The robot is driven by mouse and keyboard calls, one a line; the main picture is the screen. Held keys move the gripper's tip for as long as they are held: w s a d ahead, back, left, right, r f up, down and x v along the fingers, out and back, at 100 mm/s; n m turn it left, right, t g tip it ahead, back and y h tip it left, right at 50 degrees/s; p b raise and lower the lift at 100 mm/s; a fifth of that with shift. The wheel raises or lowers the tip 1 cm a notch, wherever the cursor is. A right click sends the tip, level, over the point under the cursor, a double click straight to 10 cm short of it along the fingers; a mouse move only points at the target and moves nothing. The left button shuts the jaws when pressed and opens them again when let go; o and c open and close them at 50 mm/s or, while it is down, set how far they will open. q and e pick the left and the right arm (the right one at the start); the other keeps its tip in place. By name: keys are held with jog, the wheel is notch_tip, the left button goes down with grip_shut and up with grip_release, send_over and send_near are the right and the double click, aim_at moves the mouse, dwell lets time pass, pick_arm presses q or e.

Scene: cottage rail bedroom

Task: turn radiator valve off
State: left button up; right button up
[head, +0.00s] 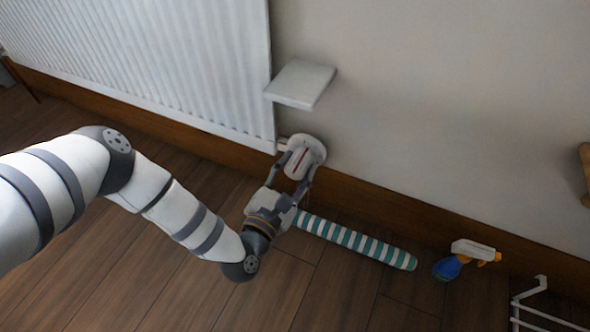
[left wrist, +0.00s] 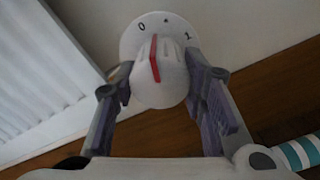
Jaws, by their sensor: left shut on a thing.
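The radiator valve (head: 312,146) is a white round dial with a knob, low on the wall at the radiator's right end. In the left wrist view, the valve's dial (left wrist: 131,38) carries the marks 0, a dot and 1. The knob's red pointer (left wrist: 154,58) aims up, roughly between 0 and the dot. My left gripper (head: 298,166) is shut on the knob, with one finger on each side of it; its fingers also show in the left wrist view (left wrist: 158,85). My right gripper is not in view.
The white ribbed radiator (head: 160,55) is left of the valve. A small white shelf (head: 300,84) juts out just above it. A teal-striped draught roll (head: 355,240) lies on the floor near the gripper. A spray bottle (head: 450,267) and a white wire rack (head: 535,305) are farther right.

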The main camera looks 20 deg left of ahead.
pick_arm(q)
jog(key=shift+d+n+b, duration=0.1)
jog(key=shift+n+b, duration=0.75)
jog(key=shift+n, duration=1.05)
jog(key=o, duration=1.2)
jog(key=shift+c, duration=0.2)
jog(key=s, duration=1.2)
jog(key=shift+a, duration=0.2)
